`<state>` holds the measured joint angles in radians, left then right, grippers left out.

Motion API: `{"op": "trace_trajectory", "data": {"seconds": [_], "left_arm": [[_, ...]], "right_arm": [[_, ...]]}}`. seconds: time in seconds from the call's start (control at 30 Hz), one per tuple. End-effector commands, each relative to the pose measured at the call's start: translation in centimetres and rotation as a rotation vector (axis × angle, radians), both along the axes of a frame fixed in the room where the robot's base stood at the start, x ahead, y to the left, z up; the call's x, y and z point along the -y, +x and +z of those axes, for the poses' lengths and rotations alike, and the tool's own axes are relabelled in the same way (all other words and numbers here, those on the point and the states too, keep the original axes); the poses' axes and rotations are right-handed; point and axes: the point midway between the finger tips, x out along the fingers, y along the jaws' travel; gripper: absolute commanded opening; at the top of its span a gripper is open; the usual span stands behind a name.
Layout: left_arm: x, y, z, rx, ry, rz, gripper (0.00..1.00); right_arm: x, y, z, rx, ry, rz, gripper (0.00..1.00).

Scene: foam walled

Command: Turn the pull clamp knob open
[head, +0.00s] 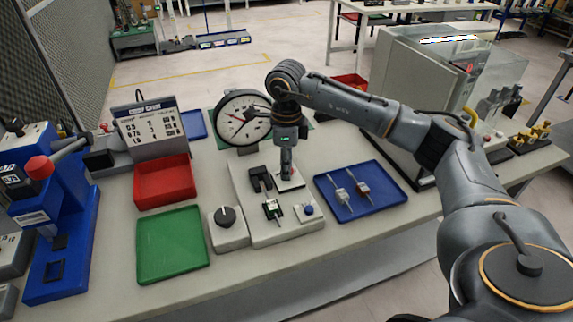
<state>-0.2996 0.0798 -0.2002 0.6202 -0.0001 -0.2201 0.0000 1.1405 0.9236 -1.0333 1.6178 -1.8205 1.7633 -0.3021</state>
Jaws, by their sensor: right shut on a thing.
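My right gripper (287,170) points down over the back right of a pale fixture plate (285,234) on the bench. Its fingers are shut at a small pale clamp block (291,185). The pull clamp knob is mostly hidden between the fingers, so its turn angle cannot be read. A black fork-shaped bracket (260,179) stands just left of the gripper. A small green and black holder (272,209) sits in front. A black dial knob (225,216) on a grey box is to the left, apart from the gripper. My left gripper is out of view.
A round gauge (242,118) stands behind the fixture, close to my right wrist. A blue tray (377,205) with two small parts lies right. A red bin (164,183), a green tray (172,270) and a blue press (72,230) are left. The front bench strip is clear.

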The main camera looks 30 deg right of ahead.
Motion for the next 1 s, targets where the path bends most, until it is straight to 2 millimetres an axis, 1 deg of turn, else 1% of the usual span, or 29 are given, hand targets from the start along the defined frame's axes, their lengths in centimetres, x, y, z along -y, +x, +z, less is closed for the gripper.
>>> {"op": "trace_trajectory", "data": {"seconds": [0.13,0.17,0.2,0.27,0.53,0.67,0.77,1.0], "left_arm": [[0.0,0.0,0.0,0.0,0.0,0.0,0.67],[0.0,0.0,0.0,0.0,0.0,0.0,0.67],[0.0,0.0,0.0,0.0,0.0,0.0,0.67],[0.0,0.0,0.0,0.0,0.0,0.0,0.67],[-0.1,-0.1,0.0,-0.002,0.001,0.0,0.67],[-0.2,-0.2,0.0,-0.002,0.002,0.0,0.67],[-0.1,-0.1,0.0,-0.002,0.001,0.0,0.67],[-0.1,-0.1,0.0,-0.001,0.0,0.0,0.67]], "right_arm": [[0.0,0.1,0.1,0.004,0.0,0.0,0.0],[0.0,0.1,0.1,0.004,0.0,0.0,0.31],[0.0,0.1,0.1,0.004,0.0,0.0,0.39],[0.0,0.1,0.1,0.003,0.0,-0.001,0.5],[0.0,0.0,0.1,0.001,0.0,-0.001,0.5],[0.0,0.1,0.7,0.003,0.0,-0.001,0.5],[0.0,0.1,2.3,0.005,0.001,0.0,0.5],[0.0,0.1,7.4,0.007,0.001,-0.001,0.5]]}}
